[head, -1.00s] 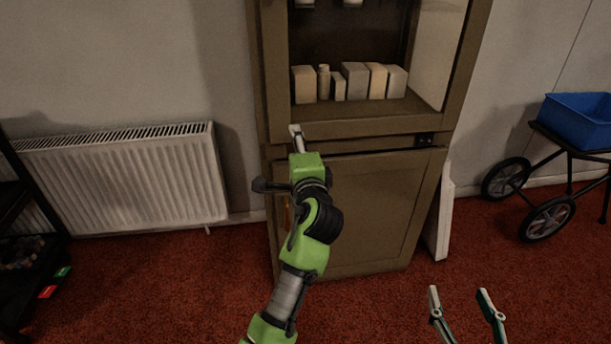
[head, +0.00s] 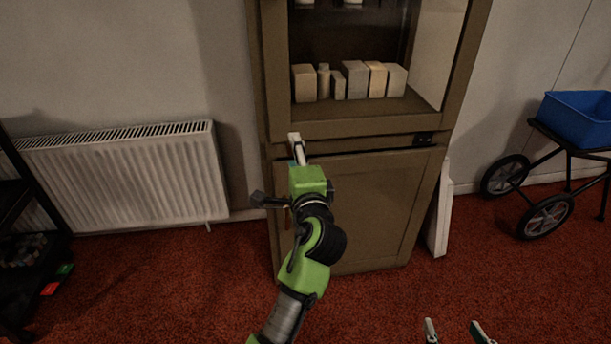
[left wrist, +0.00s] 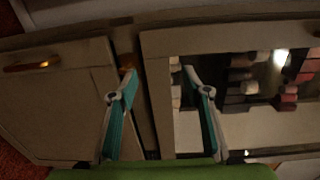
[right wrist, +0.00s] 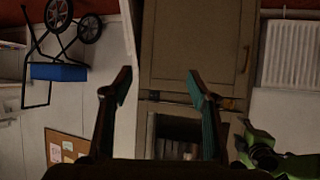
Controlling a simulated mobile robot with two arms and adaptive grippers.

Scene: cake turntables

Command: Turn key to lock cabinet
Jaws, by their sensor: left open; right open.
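The brown cabinet (head: 370,215) stands ahead, with a shelved upper part and a closed lower door. My left gripper (head: 298,148) is at its left side, by the seam between the two parts. In the left wrist view the left gripper (left wrist: 159,76) is open, its fingers spread before the seam. A small orange piece (left wrist: 127,66), possibly the key, shows by one fingertip; contact cannot be told. It also shows in the right wrist view (right wrist: 230,103). My right gripper (head: 452,332) is low at the bottom edge, open and empty; it also shows in its wrist view (right wrist: 157,80).
A brass handle (left wrist: 28,66) is on the lower door. Several pale boxes (head: 355,80) stand on the cabinet shelf. A cart with a blue bin (head: 578,120) is at right. Red carpet lies clear in front.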

